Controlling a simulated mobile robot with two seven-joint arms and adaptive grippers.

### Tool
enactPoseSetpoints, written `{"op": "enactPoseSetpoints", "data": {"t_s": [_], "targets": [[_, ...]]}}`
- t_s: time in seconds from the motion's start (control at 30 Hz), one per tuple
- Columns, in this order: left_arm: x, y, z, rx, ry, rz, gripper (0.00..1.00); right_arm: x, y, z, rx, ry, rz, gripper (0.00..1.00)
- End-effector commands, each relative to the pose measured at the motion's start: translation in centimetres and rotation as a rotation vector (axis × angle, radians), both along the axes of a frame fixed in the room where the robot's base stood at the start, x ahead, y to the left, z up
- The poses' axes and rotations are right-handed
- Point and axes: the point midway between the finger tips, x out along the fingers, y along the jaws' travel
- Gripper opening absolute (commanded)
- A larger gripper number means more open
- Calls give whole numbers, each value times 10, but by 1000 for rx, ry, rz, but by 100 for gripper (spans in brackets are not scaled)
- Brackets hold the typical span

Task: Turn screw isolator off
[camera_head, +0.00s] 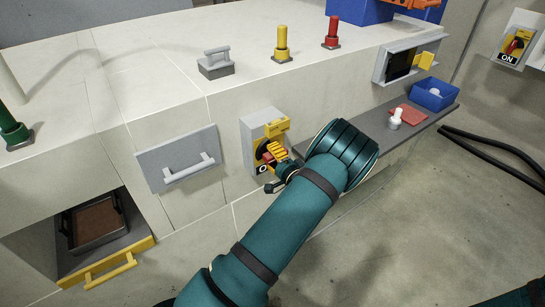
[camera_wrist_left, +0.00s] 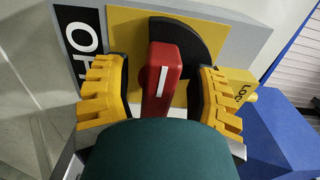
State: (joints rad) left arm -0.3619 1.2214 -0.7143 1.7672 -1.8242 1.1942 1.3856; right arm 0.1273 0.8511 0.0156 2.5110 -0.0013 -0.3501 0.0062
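The screw isolator (camera_head: 249,133) is a grey box with a yellow face on the front of the pale counter. Its red handle with a white line (camera_wrist_left: 162,80) stands out from a black disc in the left wrist view. A black label reading "OF", partly hidden, is beside it (camera_wrist_left: 83,40), and a yellow "LO…" tab is on the other side (camera_wrist_left: 240,90). My left gripper (camera_head: 273,154) is at the isolator and hides the handle in the head view. Its yellow fingers (camera_wrist_left: 163,95) stand either side of the handle, apart, with gaps showing. My right gripper is not in view.
A second switch box marked "ON" (camera_head: 516,42) is on the right wall. A grey shelf (camera_head: 432,112) with a red cloth (camera_head: 407,115), a white piece and a blue bin (camera_head: 434,94) lies right of my arm.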

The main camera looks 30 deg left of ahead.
Motion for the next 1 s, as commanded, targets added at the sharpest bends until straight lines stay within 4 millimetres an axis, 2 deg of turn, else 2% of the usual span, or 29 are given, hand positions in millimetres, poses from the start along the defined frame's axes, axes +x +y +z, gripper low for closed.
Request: {"op": "enactPoseSetpoints", "data": {"t_s": [0.23,0.37,0.8,1.0], "targets": [[-1,-1,-1,-1,3,0,57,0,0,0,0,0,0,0],[-4,-11,-1,-2,3,-1,57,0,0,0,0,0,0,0],[-36,-87,-1,0,3,-3,57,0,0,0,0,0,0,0],[-44,-107,-1,-1,1,-1,57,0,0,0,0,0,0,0]]}}
